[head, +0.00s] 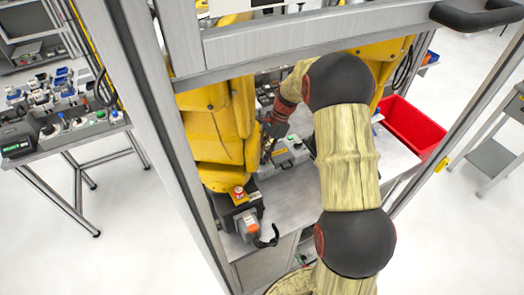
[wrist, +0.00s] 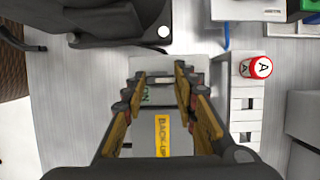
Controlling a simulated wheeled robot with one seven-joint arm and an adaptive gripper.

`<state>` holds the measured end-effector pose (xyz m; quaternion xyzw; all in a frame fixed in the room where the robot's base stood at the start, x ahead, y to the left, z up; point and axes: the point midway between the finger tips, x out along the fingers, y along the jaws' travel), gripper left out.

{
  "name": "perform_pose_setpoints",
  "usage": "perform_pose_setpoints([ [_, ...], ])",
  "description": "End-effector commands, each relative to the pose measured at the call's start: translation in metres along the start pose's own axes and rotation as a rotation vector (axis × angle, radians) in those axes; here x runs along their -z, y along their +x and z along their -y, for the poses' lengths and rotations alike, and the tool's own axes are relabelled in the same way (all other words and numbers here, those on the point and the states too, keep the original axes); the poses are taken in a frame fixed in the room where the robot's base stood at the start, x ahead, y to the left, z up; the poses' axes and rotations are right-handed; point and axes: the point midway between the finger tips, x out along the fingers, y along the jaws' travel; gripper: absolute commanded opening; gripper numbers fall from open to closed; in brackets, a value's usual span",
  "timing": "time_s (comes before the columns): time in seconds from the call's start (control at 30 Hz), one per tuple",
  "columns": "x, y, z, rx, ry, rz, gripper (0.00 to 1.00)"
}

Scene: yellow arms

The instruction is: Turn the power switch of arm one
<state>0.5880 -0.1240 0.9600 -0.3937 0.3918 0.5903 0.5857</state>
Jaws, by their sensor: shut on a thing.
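A pale grey control box (wrist: 143,120) lies under my gripper (wrist: 161,79) in the wrist view. It carries green "ON" lettering and a yellow "BACK-UP" label (wrist: 162,134). My gripper's fingers reach over the box and are shut on a small pale switch (wrist: 163,80) at its far part, mostly hidden between the fingertips. I cannot tell which way the switch points. In the head view my gripper (head: 272,138) is partly hidden beside the box (head: 287,154), which stands on the bench between two yellow arms.
The yellow arm (head: 213,125) stands close to the left of my gripper, and another (head: 385,70) is behind my arm. A red bin (head: 412,127) is at the right. A red and white "A" button (wrist: 256,67) sits right of my fingers. Metal frame posts (head: 150,120) surround the bench.

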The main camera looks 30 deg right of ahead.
Motion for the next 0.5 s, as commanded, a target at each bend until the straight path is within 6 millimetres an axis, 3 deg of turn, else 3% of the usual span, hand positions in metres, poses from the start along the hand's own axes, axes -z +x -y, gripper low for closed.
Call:
perform_pose_setpoints([
  [0.27, 0.0002, -0.0002, 0.0008, 0.000, -0.006, -0.001, 0.03],
  [0.3, 0.0002, -0.0002, 0.0008, 0.000, -0.006, -0.001, 0.29],
  [0.5, 0.0001, -0.0002, 0.0006, 0.000, -0.005, -0.001, 0.40],
])
